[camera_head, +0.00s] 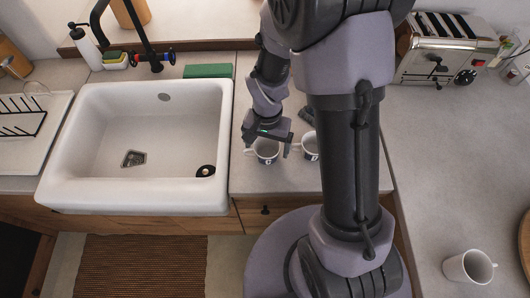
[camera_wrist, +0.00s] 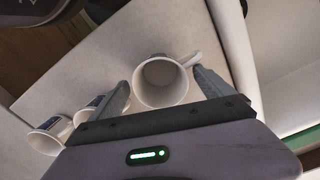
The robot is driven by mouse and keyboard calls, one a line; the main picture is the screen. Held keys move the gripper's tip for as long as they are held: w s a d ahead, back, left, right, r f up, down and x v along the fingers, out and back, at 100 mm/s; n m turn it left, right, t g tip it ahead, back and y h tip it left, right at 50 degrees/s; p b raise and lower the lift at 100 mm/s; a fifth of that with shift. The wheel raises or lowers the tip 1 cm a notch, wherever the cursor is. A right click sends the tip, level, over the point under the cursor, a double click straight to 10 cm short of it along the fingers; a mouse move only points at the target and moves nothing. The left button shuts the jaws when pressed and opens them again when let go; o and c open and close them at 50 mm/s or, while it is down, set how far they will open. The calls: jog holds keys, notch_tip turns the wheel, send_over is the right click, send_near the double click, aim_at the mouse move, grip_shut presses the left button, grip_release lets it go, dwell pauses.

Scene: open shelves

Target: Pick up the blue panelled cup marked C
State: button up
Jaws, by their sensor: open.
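My gripper (camera_head: 268,143) is open above the counter to the right of the sink. In the wrist view its fingers (camera_wrist: 161,84) stand on either side of a white cup (camera_wrist: 160,88), whose handle points to the upper right. This cup also shows below my gripper in the head view (camera_head: 266,157), with a small dark patch low on its front. I cannot read a letter on it. Two more cups with dark blue panels stand at the left in the wrist view, one nearer (camera_wrist: 87,115) and one farther (camera_wrist: 45,138). I cannot tell which cup bears C.
Another cup (camera_head: 311,146) stands close to the right, partly hidden by my arm. The white sink (camera_head: 140,140) lies left. A plain white cup (camera_head: 470,267) stands on the right counter, with a toaster (camera_head: 445,60) behind. Much of the right counter is clear.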

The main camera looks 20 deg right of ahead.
jog(key=shift+f, duration=0.5)
jog(key=shift+r, duration=0.1)
jog(key=c, duration=1.6)
